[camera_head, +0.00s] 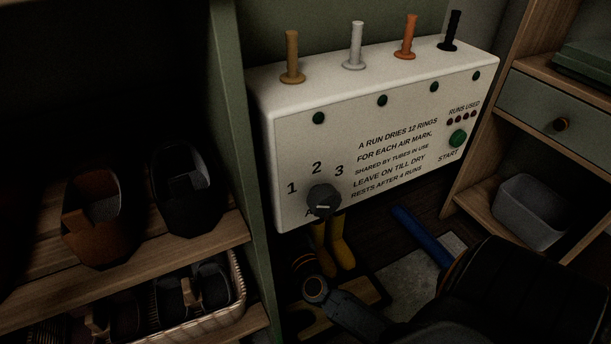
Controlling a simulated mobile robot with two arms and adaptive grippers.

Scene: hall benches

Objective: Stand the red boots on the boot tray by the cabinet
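I see no red boots. A pair of yellow boots (341,250) stands upright on the floor area below the white box, partly hidden by the box and my arm. A dark flat piece (365,289) with a yellowish edge lies by them; I cannot tell whether it is the boot tray. A grey flat mat (402,283) lies to its right. Dark links of one of my arms cross the bottom right and centre, over the floor. No gripper fingers show clearly, and my other arm is out of view.
The white dryer box (300,150) has pegs on top, a dial (323,200) and a green button (457,138). A blue bar (421,237) lies beneath. Left shelves hold brown (100,222) and black (187,190) shoes and a basket (215,323). A drawer (545,112) and grey bin (530,213) are right.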

